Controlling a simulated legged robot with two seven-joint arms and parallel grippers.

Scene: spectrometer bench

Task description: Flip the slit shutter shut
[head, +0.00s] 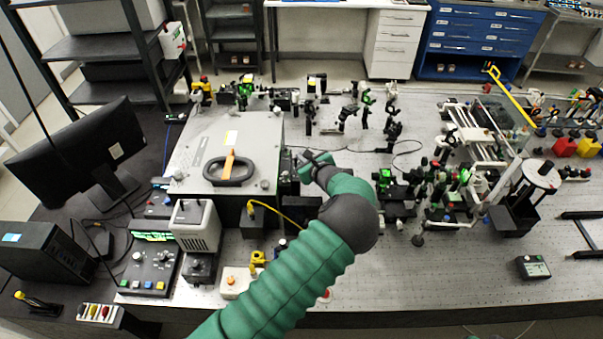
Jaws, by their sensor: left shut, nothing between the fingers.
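The large grey spectrometer housing (190,140) stands left of centre on the bench. A dark fixture (289,180) sits along its right side. The slit shutter is too small to make out for certain in that area. My left arm rises from the bottom edge and bends back to the left at its dark elbow. My left gripper (305,168) is shut and empty, close to the right side of the housing by the fixture. I cannot tell whether it touches anything. My arm hides part of the bench behind it. My right gripper is not in view.
A black and orange handle (228,167) lies on top of the housing. Crowded optics mounts (390,190) stand to the right of my arm. A yellow cable (275,211) runs below the gripper. The bench's front right (440,280) is mostly clear.

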